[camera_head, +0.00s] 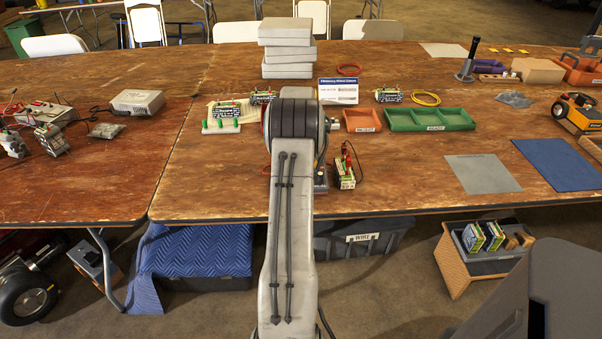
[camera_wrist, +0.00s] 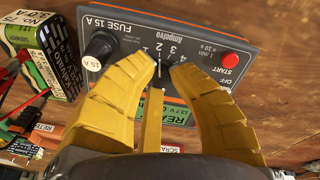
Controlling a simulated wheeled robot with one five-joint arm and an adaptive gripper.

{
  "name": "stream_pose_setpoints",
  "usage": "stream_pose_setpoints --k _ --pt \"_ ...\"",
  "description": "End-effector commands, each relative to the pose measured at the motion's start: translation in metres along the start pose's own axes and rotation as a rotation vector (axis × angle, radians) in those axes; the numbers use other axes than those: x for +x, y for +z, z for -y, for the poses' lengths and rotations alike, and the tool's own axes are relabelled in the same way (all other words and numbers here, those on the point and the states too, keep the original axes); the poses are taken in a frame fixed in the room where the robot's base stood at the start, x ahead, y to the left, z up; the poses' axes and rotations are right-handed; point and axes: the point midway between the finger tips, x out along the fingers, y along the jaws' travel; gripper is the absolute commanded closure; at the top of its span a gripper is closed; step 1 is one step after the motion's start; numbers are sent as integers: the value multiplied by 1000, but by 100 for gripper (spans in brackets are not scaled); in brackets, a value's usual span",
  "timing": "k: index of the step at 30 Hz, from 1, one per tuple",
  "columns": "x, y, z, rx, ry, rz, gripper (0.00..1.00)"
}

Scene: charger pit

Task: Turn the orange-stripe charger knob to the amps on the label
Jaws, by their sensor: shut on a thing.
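A dark charger panel (camera_wrist: 185,48) fills the upper middle of the wrist view, its print upside down. It carries a dial with printed numbers, a red START button (camera_wrist: 231,60) and a black fuse knob (camera_wrist: 100,48) tagged 15 A. My gripper (camera_wrist: 161,72) has its yellow fingers shut on the small dial knob in front of the panel. The fingertips cover most of the knob, so its pointer setting is hard to read.
Batteries (camera_wrist: 40,45) and red leads lie close left of the panel in the wrist view. In the head view, a green tray (camera_head: 428,119), orange tray (camera_head: 362,120) and stacked grey boxes (camera_head: 286,48) stand around my arm. Mats lie on the right.

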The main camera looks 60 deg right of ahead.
Motion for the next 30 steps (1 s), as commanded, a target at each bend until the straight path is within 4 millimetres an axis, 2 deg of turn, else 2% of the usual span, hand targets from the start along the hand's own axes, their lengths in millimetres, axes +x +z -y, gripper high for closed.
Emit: stream_pose_setpoints --k 10,11,19,30 --pt "2 0 2 0 -2 3 100" --pt "2 0 2 0 -2 3 80" --pt "1 0 1 0 -1 1 56" --pt "-5 0 0 1 0 -1 55"
